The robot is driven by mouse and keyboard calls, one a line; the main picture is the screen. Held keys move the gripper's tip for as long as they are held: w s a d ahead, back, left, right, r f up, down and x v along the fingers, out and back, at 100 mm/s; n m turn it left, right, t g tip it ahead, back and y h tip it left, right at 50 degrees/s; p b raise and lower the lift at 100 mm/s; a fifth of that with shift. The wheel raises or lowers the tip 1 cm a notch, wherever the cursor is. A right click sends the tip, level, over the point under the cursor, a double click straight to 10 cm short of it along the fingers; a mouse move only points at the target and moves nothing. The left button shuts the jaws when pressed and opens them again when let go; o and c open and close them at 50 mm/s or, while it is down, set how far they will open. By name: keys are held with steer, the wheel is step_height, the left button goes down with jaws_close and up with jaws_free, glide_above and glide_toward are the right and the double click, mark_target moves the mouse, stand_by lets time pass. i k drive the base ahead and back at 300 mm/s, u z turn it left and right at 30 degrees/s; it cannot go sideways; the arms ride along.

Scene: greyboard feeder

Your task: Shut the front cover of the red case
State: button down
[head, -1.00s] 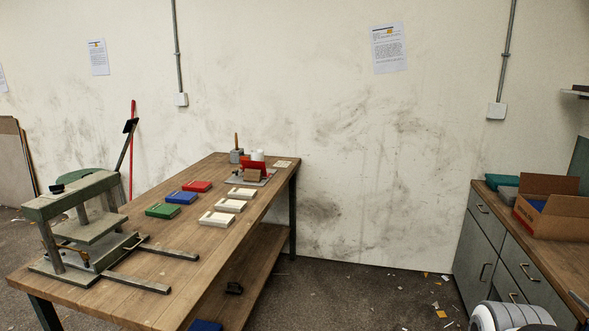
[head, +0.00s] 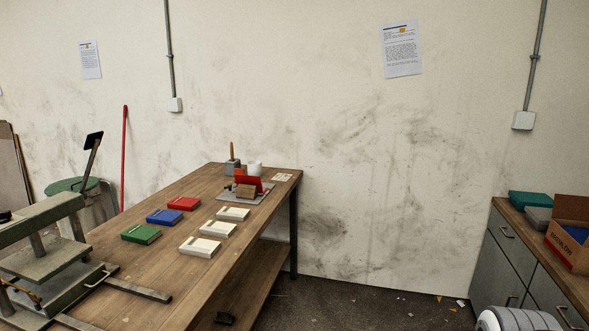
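A red case (head: 249,184) stands on a grey mat (head: 262,199) near the far end of the wooden table, with a red panel raised upright. A brown block (head: 246,192) stands in front of it and hides part of it. A second red item, a flat red box (head: 184,203), lies closed-looking further left on the table. The hinge and inside of the case on the mat are too small to make out. My gripper is not in view; only a rounded grey-white part of my arm shows at the bottom right.
Blue (head: 164,217) and green (head: 141,234) boxes and several white trays (head: 217,229) lie on the wooden table (head: 160,265). A press (head: 45,262) stands at its near left. A cabinet (head: 500,255) with a cardboard box (head: 570,240) is at right. Floor between is mostly clear.

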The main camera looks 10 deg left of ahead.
mark_target(239, 179)
steer(key=u, duration=0.2)
steer(key=i, duration=1.55)
steer(key=u, duration=0.65)
steer(key=i, duration=1.7)
steer(key=u, duration=0.4)
